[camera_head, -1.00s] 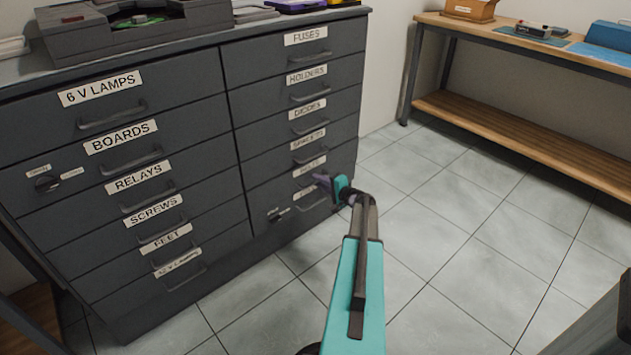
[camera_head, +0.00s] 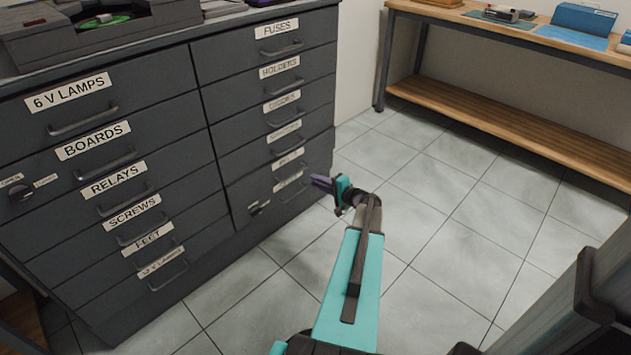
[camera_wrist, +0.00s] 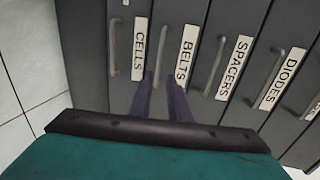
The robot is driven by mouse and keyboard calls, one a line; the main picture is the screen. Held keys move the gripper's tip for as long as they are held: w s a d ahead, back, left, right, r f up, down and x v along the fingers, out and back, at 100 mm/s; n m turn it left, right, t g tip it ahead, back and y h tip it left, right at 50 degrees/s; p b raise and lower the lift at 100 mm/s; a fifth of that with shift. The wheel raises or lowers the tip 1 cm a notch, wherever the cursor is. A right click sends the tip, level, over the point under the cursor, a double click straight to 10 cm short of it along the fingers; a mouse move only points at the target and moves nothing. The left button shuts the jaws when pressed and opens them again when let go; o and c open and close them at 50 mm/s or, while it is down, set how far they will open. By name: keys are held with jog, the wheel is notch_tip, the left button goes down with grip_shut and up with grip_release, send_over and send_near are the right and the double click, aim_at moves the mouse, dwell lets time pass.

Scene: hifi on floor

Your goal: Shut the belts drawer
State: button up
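The belts drawer (camera_wrist: 177,80) is a dark grey front with a white label and a bar handle, between the cells drawer (camera_wrist: 128,75) and the spacers drawer (camera_wrist: 222,75) in the wrist view. In the head view its small label (camera_head: 290,157) sits low in the right column. Its front looks about flush with its neighbours there. My gripper (camera_wrist: 162,84) has two purple fingers, apart with nothing between them, pointing at the lower part of the belts front. In the head view my gripper (camera_head: 318,182) is by the cabinet's lower right side. Whether the fingertips touch the front is unclear.
The dark cabinet (camera_head: 215,160) holds two columns of closed-looking labelled drawers, with a record player (camera_head: 100,25) on top. A wooden bench (camera_head: 500,110) stands at the back right. Tiled floor (camera_head: 450,220) is clear between them.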

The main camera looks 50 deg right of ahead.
jog(key=shift+c, duration=0.4)
grip_shut()
jog(key=a+r+m+t+b, duration=0.1)
jog(key=a+m+b, duration=0.3)
jog(key=m, duration=0.5)
jog(key=a+r+m+t+b, duration=0.1)
jog(key=a+r+m+b, duration=0.3)
jog(key=m, duration=0.5)
jog(key=shift+a+b, duration=0.3)
jog(key=shift+a, duration=0.35)
